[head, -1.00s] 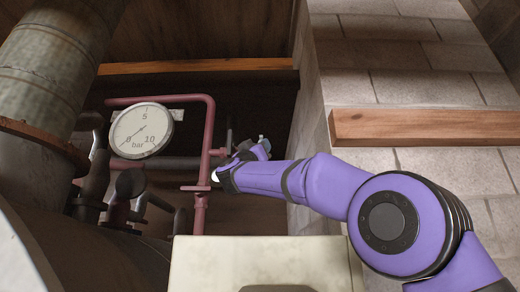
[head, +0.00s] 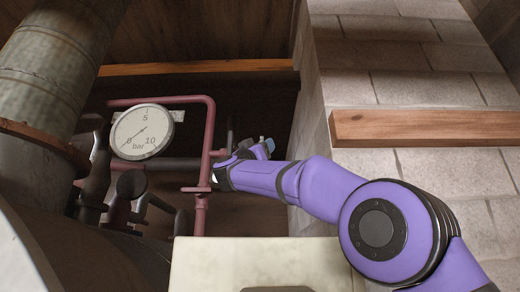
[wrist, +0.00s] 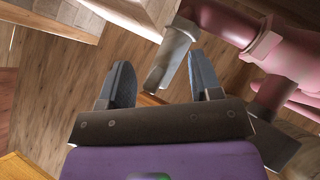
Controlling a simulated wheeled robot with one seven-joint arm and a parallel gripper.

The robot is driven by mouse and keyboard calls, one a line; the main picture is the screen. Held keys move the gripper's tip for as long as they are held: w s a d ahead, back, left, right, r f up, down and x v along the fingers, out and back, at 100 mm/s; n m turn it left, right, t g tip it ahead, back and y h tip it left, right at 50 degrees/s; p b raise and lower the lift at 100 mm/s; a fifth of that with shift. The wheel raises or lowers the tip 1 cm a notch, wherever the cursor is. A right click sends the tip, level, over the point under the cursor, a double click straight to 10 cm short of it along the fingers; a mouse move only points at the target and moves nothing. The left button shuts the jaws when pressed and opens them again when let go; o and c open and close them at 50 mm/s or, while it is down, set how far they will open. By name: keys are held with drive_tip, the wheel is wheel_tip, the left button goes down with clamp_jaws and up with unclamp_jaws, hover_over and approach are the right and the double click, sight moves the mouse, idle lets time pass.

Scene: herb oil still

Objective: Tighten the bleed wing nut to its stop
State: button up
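My gripper (wrist: 160,58) is open in the wrist view, with two dark blue-grey fingers standing apart. A flat grey metal piece (wrist: 170,60) at the end of a pink pipe shows between the fingers, nearer the right one. It may be the wing nut, but I cannot tell for sure, nor whether a finger touches it. In the head view my gripper (head: 268,146) is small and partly hidden by my purple arm, just right of the upright pink pipe. The wing nut cannot be made out clearly there.
The pink pipe (head: 206,130) runs up and bends left behind a round pressure gauge (head: 142,132), whose needle points near 0. A wooden ledge (head: 430,126) juts from the block wall at right. A pale box top (head: 210,262) is in front. Another grey fitting (wrist: 275,145) sits right of my gripper.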

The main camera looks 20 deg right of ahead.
drive_tip(key=v, duration=1.1)
drive_tip(key=shift+w, duration=0.1)
idle(0.5)
